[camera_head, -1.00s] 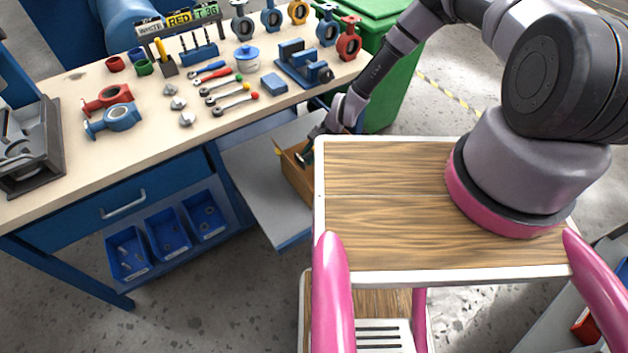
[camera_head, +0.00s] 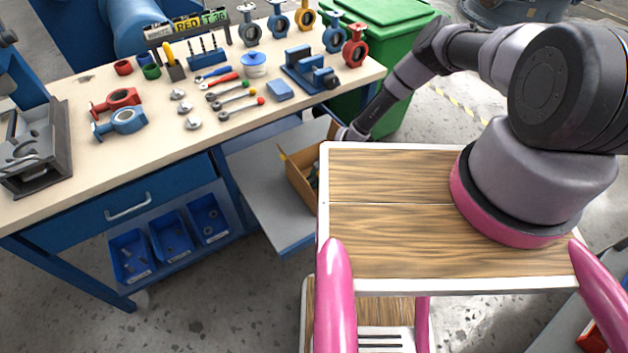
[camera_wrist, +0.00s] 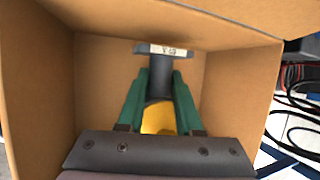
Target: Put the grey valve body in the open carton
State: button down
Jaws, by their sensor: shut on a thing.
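The open carton (camera_head: 299,186) is on the grey lower shelf beside the workbench, partly hidden behind the wood-topped surface in the head view. In the wrist view its brown walls (camera_wrist: 105,75) surround my gripper (camera_wrist: 160,73). The green fingers are shut on the grey valve body (camera_wrist: 158,86), one on each side. The valve has a pale tagged end pointing away from my gripper, and a yellow part shows near the palm. The valve is inside the carton's walls. I cannot tell whether it touches the bottom. In the head view my gripper is mostly hidden.
The workbench (camera_head: 85,170) holds tools, other valves (camera_head: 353,45) in a row, and a blue fixture (camera_head: 308,70). A green bin (camera_head: 395,105) stands behind the arm. Blue trays (camera_head: 168,232) sit under the bench. Dark cables (camera_wrist: 298,110) lie outside the carton.

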jog(key=shift+f, duration=0.1)
jog(key=shift+f, duration=0.5)
jog(key=c, duration=0.6)
grip_release()
jog(key=shift+r, duration=0.55)
jog(key=v, duration=1.2)
jog(key=shift+d+r, duration=0.1)
